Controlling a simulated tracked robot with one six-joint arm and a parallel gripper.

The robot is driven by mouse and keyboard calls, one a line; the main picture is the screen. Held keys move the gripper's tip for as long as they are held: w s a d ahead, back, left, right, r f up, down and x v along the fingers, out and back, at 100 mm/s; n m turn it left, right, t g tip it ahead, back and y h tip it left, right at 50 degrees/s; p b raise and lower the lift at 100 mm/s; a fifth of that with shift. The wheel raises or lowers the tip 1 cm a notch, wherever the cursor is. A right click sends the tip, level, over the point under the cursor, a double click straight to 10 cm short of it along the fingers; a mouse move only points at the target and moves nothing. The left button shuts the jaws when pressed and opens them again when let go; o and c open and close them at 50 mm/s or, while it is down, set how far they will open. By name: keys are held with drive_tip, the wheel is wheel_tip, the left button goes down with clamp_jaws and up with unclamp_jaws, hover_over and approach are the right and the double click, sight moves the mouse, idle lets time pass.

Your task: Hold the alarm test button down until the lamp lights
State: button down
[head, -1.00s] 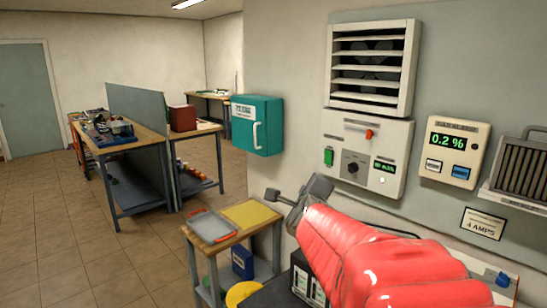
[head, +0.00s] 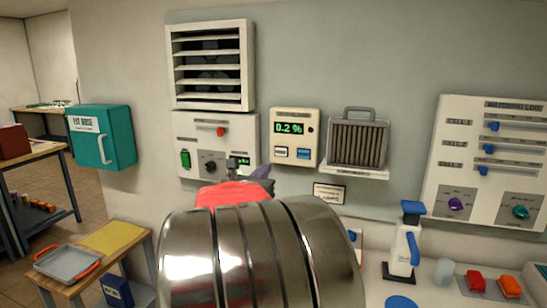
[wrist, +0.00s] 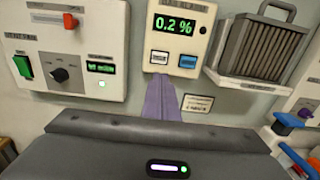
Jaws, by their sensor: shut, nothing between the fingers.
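The gas alarm box (head: 294,138) hangs on the wall, its green display reading 0.2 %. It has a white button (head: 281,152) and a blue button (head: 303,154); I cannot read their labels. A small dark spot, perhaps the lamp (head: 311,128), sits beside the display and looks unlit. In the wrist view, the white button (wrist: 159,57) and blue button (wrist: 188,61) show above my fingers. My gripper (head: 262,170) is shut and empty, left of and below the box. In the wrist view its fingertips (wrist: 160,80) appear just below the white button; the gap cannot be judged.
A fan control panel (head: 217,145) with a green switch, dial and red lever is to the left. A finned unit on a shelf (head: 357,143) is close on the right. A counter (head: 440,292) with a blue-handled tool (head: 405,240) stands at lower right.

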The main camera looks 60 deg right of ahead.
sight(282, 152)
drive_tip(key=d, duration=0.4)
drive_tip(key=w+d, duration=0.1)
drive_tip(key=d, duration=0.4)
drive_tip(key=w+d, duration=0.1)
drive_tip(key=d, duration=0.3)
drive_tip(key=shift+w+d, duration=0.15)
drive_tip(key=shift+d, duration=0.25)
drive_tip(key=shift+d, duration=0.25)
drive_tip(key=shift+d+r, duration=0.1)
drive_tip(key=shift+d, duration=0.35)
drive_tip(key=shift+r, duration=0.1)
drive_tip(key=shift+d, duration=0.1)
idle(0.6)
